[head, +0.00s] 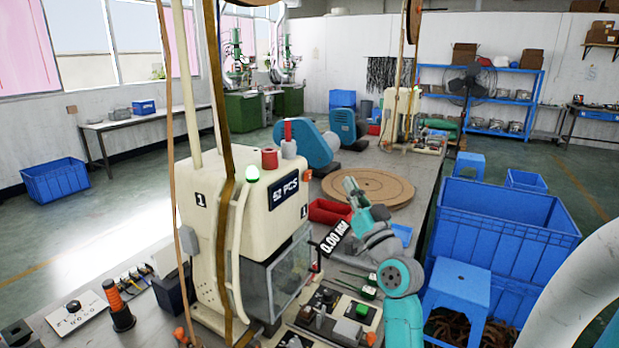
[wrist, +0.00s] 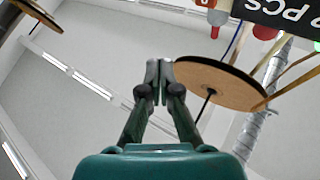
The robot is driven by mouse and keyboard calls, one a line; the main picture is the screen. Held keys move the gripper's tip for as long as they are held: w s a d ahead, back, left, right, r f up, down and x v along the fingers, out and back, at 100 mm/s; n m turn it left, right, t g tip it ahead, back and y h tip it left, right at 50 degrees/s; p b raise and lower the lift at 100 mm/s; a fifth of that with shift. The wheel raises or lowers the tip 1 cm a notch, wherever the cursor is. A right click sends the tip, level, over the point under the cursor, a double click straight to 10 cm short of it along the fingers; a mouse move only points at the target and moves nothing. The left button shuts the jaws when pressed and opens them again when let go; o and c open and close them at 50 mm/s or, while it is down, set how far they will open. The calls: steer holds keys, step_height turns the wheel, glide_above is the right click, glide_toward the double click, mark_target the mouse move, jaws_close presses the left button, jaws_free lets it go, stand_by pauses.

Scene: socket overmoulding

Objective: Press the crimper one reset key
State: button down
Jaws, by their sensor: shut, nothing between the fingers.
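Crimper one (head: 222,125) is the cream machine marked 1, left of centre in the head view. Its dark counter display (head: 284,191) reads 52 PCS; part of that display shows upside down at the top right of the wrist view (wrist: 285,14). I cannot make out which part is the reset key. My gripper (head: 350,186) is raised to the right of the crimper, apart from it. In the wrist view my gripper (wrist: 158,68) has its fingers together and empty, pointing up toward the ceiling.
A clear guard box (head: 290,270) fronts the crimper. Small controls and tools (head: 350,308) crowd the bench below. A dark 0.00 mm readout (head: 333,238) stands close to my arm. A round brown disc (head: 368,188) lies behind. Blue crates (head: 505,225) stand right.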

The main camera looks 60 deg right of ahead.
steer(key=w, duration=0.7)
steer(key=shift+w+a, duration=0.15)
steer(key=shift+a, duration=0.15)
steer(key=shift+w, duration=0.1)
stand_by(1.1)
steer(key=shift+w, duration=0.35)
steer(key=shift+w+a, duration=0.1)
steer(key=shift+w, duration=0.4)
stand_by(0.8)
steer(key=shift+s, duration=0.95)
steer(key=shift+s+d, duration=0.15)
steer(key=shift+s, duration=1.1)
steer(key=shift+s+d, duration=0.15)
steer(key=shift+s, duration=1.1)
